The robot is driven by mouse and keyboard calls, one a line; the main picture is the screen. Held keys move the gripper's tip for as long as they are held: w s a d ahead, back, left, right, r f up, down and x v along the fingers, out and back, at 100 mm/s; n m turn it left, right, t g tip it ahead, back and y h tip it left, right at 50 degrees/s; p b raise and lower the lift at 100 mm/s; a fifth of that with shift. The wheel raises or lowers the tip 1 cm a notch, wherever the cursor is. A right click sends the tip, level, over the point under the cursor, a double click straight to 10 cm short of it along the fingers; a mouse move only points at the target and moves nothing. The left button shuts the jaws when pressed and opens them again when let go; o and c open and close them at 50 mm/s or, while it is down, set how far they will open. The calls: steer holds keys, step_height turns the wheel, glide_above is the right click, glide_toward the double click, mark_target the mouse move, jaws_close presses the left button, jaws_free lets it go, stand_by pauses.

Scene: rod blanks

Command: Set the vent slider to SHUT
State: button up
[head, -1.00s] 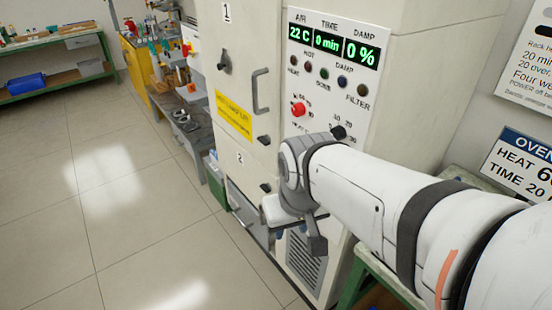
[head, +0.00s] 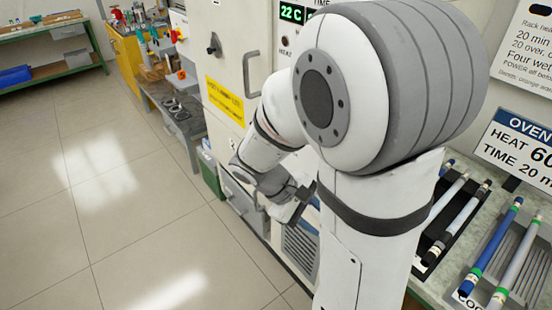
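The tall off-white oven cabinet (head: 232,20) stands at the centre, with a dark knob (head: 214,44) and a long handle (head: 252,72) on its upper door. I cannot make out a vent slider; my arm covers most of the cabinet's control panel. Only a bit of the green display (head: 291,12) shows at the top. My gripper (head: 292,200) is low in front of the cabinet, above the louvred grille (head: 300,248). My wrist partly hides its fingers, so I cannot tell if they are open or shut. I see nothing held in it.
A bench with racks of rods (head: 482,248) stands at the right, close beside my arm. A yellow label (head: 225,101) is on the cabinet door. A workbench with tools (head: 178,108) and a green-framed table (head: 45,68) are at the back left. The tiled floor (head: 110,220) at left is clear.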

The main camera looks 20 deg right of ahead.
steer(key=w+f+n+t+h+b, duration=0.2)
steer(key=w+f+n+t+h, duration=0.75)
steer(key=w+f+n, duration=0.55)
steer(key=w+d+f+n+p, duration=0.1)
steer(key=d, duration=0.5)
steer(key=shift+w+d+f, duration=0.15)
steer(key=shift+w+d, duration=0.2)
steer(key=shift+w, duration=0.05)
steer(key=shift+c, duration=0.4)
jaws_close()
